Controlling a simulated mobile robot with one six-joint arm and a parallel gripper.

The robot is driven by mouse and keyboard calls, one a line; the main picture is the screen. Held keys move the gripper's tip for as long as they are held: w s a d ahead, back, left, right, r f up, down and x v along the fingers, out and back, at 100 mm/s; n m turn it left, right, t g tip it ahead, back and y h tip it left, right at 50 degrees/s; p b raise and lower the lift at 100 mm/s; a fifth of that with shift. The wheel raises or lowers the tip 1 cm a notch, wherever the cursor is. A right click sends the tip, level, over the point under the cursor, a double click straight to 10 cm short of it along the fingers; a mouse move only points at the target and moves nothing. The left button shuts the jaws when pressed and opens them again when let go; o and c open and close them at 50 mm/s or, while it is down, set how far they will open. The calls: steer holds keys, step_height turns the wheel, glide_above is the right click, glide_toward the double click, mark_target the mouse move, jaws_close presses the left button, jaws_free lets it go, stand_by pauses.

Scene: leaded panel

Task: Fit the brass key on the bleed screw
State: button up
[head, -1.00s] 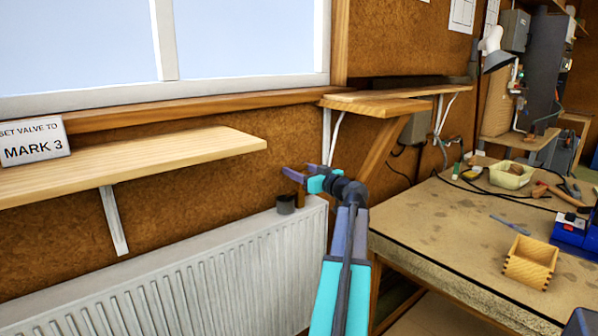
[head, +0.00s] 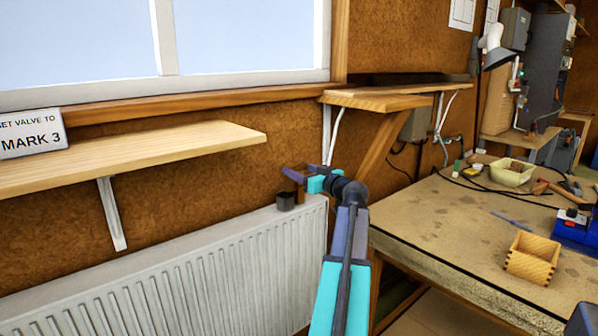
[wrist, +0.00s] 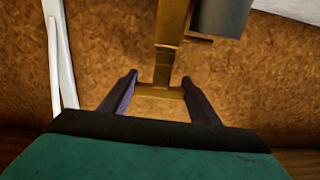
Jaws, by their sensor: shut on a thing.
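The brass key (wrist: 172,38) shows in the wrist view as a long shank with a crossbar between my fingertips. My gripper (wrist: 160,92) is shut on that crossbar, and the shank runs away from it toward the top of the picture. In the head view my gripper (head: 294,174) is above the right end of the white radiator (head: 190,275), with a small brown part of the key (head: 301,192) below the fingers. I cannot make out the bleed screw or tell whether the key touches it.
A wooden shelf (head: 140,155) is to the left. A cluttered workbench (head: 440,225) is to the right.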

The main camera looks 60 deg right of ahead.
steer(key=shift+f, duration=0.25)
steer(key=o, duration=1.3)
steer(key=shift+c, duration=0.2)
steer(key=shift+s, duration=0.1)
steer(key=b+v, duration=0.2)
steer(key=v, duration=1.1)
steer(key=shift+s, duration=0.35)
steer(key=shift+a, duration=0.1)
